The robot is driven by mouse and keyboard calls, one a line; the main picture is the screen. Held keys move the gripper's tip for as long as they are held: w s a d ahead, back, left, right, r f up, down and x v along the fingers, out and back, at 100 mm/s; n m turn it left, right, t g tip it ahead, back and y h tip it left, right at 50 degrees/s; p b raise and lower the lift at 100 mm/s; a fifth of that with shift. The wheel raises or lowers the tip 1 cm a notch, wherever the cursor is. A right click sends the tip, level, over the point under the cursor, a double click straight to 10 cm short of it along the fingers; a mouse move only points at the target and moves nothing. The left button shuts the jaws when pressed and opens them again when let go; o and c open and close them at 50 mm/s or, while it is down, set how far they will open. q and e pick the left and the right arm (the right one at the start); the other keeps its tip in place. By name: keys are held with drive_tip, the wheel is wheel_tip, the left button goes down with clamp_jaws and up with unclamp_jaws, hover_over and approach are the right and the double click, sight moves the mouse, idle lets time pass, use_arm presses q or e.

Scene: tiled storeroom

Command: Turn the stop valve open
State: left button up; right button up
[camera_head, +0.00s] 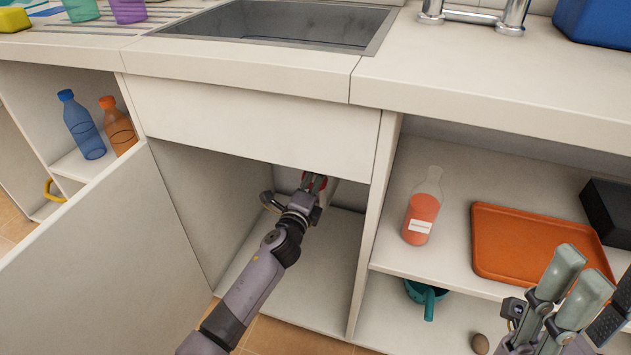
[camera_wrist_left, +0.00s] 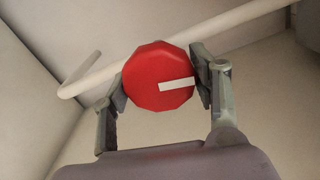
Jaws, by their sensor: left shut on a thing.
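The stop valve has a red faceted knob (camera_wrist_left: 158,75) with a white bar mark, on a white pipe (camera_wrist_left: 235,22) inside the cabinet under the sink. The bar runs from near the knob's centre to the right, almost level. My left gripper (camera_head: 314,186) reaches into the open cabinet and is shut on the knob. In the left wrist view its fingers (camera_wrist_left: 160,84) press the knob from both sides. In the head view the gripper and arm cover most of the knob. My right gripper (camera_head: 574,275) is at the lower right, its fingers slightly apart and empty.
The open cabinet door (camera_head: 90,265) stands left of my left arm. A divider panel (camera_head: 372,230) is on the right. Beyond it a shelf holds an orange bottle (camera_head: 422,208) and an orange tray (camera_head: 535,243). The sink (camera_head: 285,22) is above.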

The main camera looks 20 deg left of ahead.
use_arm(q)
drive_tip(key=shift+n, duration=1.2)
drive_tip(key=o, duration=1.1)
drive_tip(key=s, duration=1.2)
drive_tip(key=shift+a, duration=0.25)
